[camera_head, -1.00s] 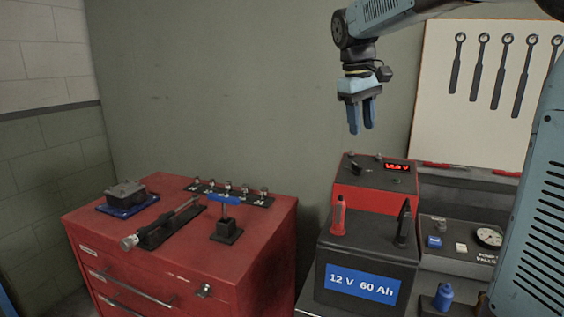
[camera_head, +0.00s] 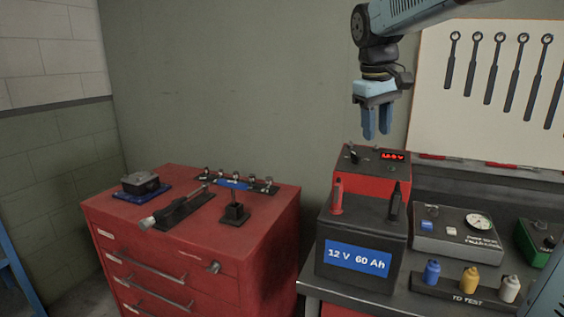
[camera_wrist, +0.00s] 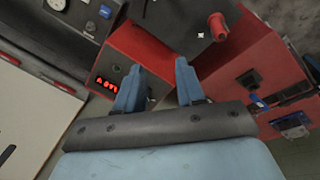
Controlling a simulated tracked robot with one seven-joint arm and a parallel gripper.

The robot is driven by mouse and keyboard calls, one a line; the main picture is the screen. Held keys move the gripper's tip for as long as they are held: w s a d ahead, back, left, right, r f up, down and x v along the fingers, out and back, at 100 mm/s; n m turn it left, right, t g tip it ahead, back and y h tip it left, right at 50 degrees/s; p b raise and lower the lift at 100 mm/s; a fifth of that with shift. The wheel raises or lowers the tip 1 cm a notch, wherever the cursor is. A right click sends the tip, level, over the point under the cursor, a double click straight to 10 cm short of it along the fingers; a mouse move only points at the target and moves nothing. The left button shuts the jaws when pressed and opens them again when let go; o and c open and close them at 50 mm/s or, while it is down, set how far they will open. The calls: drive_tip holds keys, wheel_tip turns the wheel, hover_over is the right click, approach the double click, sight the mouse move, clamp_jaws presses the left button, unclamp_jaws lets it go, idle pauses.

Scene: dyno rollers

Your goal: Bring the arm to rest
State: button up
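My gripper (camera_head: 377,137) hangs from my arm at the upper middle of the head view, fingers pointing down. Its two blue fingers are apart with nothing between them. It appears above and in front of the red charger (camera_head: 349,178) with a lit red display, clear of it. In the wrist view my open gripper (camera_wrist: 158,66) shows the charger (camera_wrist: 109,59) beyond its left finger and no held object. My upper arm link runs out of the top right of the head view.
A black battery (camera_head: 330,283) with red and black clamps stands on the bench. A gauge box (camera_head: 490,243) and a rack of small bottles (camera_head: 445,291) are to its right. A red tool cabinet (camera_head: 262,240) carries tools at left. Wrenches hang on a white board (camera_head: 475,115).

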drive_tip(key=s+d+f+m+t, duration=0.1)
drive_tip(key=s+f, duration=0.4)
drive_tip(key=s, duration=0.5)
drive_tip(key=s+d+f+m+t+y, duration=0.1)
drive_tip(key=s+f+m+t, duration=0.2)
drive_tip(key=s+f, duration=0.3)
drive_tip(key=s, duration=0.3)
drive_tip(key=shift+s+d+f+m+y, duration=0.15)
drive_tip(key=shift+s+d+m+y, duration=0.1)
drive_tip(key=shift+s+m+y, duration=0.1)
